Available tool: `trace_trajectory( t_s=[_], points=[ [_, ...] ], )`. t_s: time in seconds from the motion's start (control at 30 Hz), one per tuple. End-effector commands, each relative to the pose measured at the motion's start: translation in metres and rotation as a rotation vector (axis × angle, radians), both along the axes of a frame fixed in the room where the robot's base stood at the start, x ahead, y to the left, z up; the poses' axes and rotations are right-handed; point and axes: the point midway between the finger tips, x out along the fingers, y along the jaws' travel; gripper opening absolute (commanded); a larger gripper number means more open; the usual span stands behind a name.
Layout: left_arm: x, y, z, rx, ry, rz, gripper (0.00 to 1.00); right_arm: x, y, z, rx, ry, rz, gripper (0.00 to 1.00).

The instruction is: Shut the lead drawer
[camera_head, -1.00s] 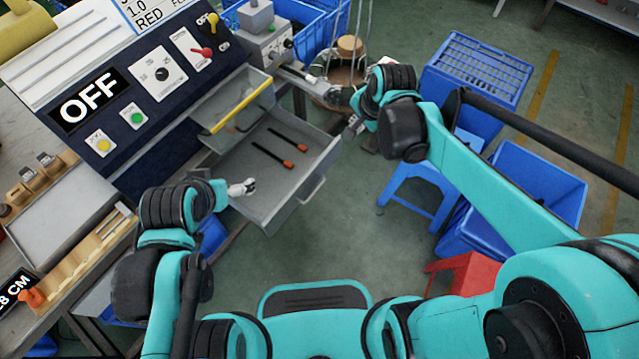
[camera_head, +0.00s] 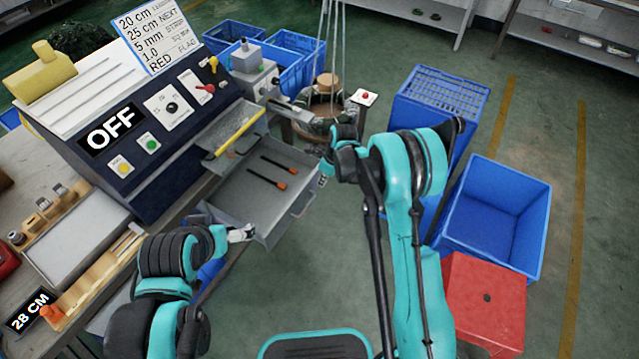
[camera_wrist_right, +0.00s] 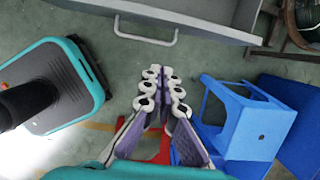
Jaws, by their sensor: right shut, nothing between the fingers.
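The lead drawer (camera_head: 240,187) is a grey metal drawer standing open below the control panel. Two dark leads with orange ends (camera_head: 280,185) lie in it. Its bar handle (camera_head: 304,203) is on the front; drawer front and handle (camera_wrist_right: 146,40) also show at the top of the right wrist view. My right gripper (camera_head: 323,180) is mostly hidden behind its arm, close to the drawer's right front corner. In the right wrist view the right gripper (camera_wrist_right: 161,85) is shut and empty, apart from the handle. My left gripper (camera_head: 241,233) is by the drawer's left front corner; its jaws are too small to judge.
The machine's panel (camera_head: 150,130) reads OFF. A yellow-edged tray (camera_head: 225,130) sits above the drawer. Blue crates (camera_head: 495,215), a red stool (camera_head: 485,300) and a blue stool (camera_wrist_right: 240,120) stand to the right. The floor before the drawer is clear.

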Motion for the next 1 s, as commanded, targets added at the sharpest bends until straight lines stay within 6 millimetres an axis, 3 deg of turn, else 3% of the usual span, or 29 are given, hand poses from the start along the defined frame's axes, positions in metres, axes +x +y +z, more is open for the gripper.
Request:
trace_trajectory(
  t_s=[0.37,0.63,1.0],
  points=[
    [0.000,0.000,-0.030,0.000,0.000,0.000,1.00,0.012,0.016,-0.081,-0.001,-0.001,0.002,0.00],
    [0.000,0.000,-0.039,0.000,0.000,0.000,1.00,0.031,0.044,-0.078,0.000,-0.001,0.003,0.00],
    [0.000,0.000,-0.039,0.000,0.000,0.000,1.00,0.035,0.048,-0.077,-0.001,-0.001,0.002,0.00]
  ],
)
